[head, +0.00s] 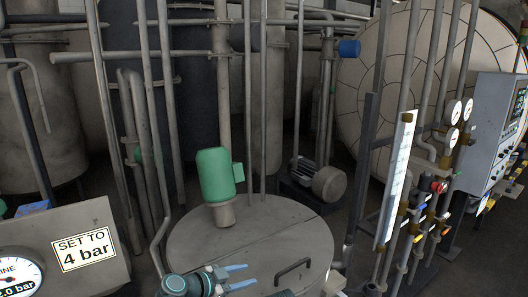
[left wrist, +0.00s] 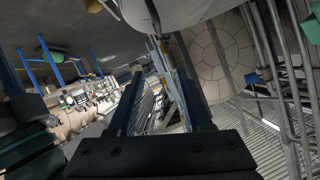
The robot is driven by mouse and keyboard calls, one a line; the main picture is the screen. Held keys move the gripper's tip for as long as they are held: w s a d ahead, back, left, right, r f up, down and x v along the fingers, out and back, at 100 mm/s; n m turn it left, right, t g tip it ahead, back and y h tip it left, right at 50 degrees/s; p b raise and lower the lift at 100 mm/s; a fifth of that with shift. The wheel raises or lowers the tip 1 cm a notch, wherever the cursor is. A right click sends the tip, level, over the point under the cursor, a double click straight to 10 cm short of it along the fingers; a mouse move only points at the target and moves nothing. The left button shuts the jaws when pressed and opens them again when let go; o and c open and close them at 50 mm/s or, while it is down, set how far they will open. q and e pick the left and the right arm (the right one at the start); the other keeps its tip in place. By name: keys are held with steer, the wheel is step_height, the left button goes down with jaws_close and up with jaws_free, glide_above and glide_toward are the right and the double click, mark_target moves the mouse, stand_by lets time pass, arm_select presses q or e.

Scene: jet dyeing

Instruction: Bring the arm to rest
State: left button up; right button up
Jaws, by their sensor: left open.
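My left gripper (head: 236,279) is low in the middle of the head view, in front of the round grey lid. Its two bluish fingers point right and are apart, with nothing held between them. In the left wrist view the same gripper (left wrist: 158,85) shows its two dark fingers spread, with only distant background in the gap. A teal joint of my left arm shows just behind the fingers in the head view. My right gripper does not show in either view.
The round grey lid (head: 250,245) has a dark handle (head: 292,270) and a green motor (head: 216,176) above it. A panel with a "SET TO 4 bar" sign (head: 83,250) and a gauge (head: 18,276) is at left. Pipes, valves (head: 438,187) and a control box (head: 497,125) crowd the right.

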arm_select(q)
steer(key=s+d+f+n+g+y+b, duration=0.2)
steer(key=s+f+n+g+y+b, duration=0.15)
steer(key=s+f, duration=0.5)
steer(key=s+d+f+n+g+y+b, duration=0.25)
steer(key=s+f+g+b, duration=0.2)
steer(key=f, duration=0.75)
steer(key=s+a+f+n+g+y+b, duration=0.1)
steer(key=s+a+f+n+y, duration=0.2)
steer(key=s+a+n+y, duration=0.1)
steer(key=shift+a+y+b, duration=0.2)
steer(key=shift+y+b, duration=0.1)
steer(key=shift+y, duration=0.5)
